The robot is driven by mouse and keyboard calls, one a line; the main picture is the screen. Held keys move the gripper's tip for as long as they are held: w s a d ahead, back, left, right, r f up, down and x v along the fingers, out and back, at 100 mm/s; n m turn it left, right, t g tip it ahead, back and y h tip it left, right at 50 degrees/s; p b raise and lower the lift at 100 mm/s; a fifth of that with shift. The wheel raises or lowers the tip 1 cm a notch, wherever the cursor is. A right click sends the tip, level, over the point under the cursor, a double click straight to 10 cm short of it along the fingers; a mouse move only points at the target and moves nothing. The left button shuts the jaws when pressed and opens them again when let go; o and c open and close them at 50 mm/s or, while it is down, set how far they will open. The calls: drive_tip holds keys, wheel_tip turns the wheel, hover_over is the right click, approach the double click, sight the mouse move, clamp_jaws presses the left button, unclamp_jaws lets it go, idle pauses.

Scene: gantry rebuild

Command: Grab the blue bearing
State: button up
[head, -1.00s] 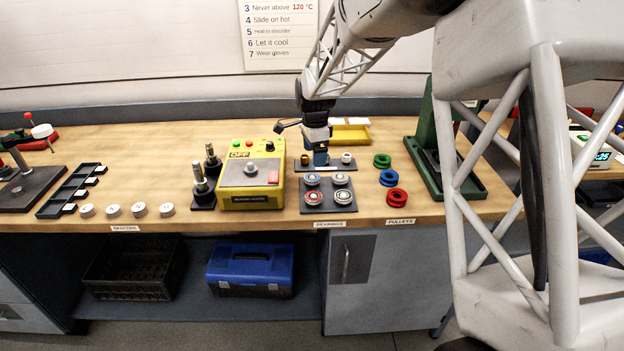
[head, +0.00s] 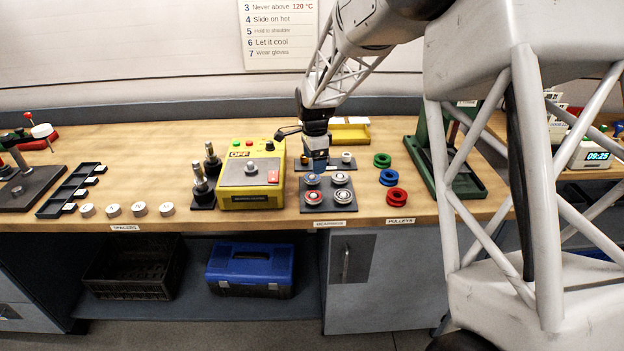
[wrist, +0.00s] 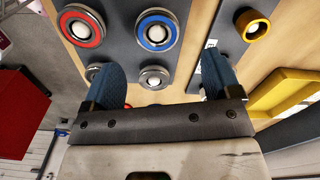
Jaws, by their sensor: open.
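The blue bearing (wrist: 157,31), a steel ring with a blue band and pale centre, sits on the dark bearing plate. In the head view the blue bearing (head: 312,180) is at the plate's back left. A red-banded bearing (wrist: 82,26) and two plain grey bearings (wrist: 155,77) share the plate. My gripper (wrist: 160,72) is open and empty, its blue fingers spread apart. In the wrist view the blue bearing shows beyond the fingers, near the top edge. In the head view my gripper (head: 319,166) is above the plate's back edge.
A yellow control box (head: 252,183) stands left of the plate. Green, blue and red pulleys (head: 396,196) lie to the right. Behind the plate are another plate with a yellow roller (wrist: 252,26) and a yellow tray (head: 350,134). A green press (head: 440,150) stands farther right.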

drive_tip(key=shift+f, duration=0.1)
drive_tip(key=shift+s+a+f, duration=0.1)
drive_tip(key=shift+s+f, duration=0.05)
drive_tip(key=shift+f, duration=2.4)
drive_tip(key=shift+c, duration=0.3)
drive_tip(key=c, duration=1)
drive_tip(key=shift+r, duration=0.1)
drive_tip(key=shift+r, duration=0.7)
wheel_tip(320, 180, up, 2)
drive_tip(key=shift+r, duration=0.1)
drive_tip(key=s+d+r, duration=0.1)
drive_tip(key=s+d, duration=0.1)
drive_tip(key=s, duration=1.3)
drive_tip(key=shift+s+d+r, duration=0.15)
drive_tip(key=shift+s+d, duration=0.2)
drive_tip(key=shift+d, duration=0.05)
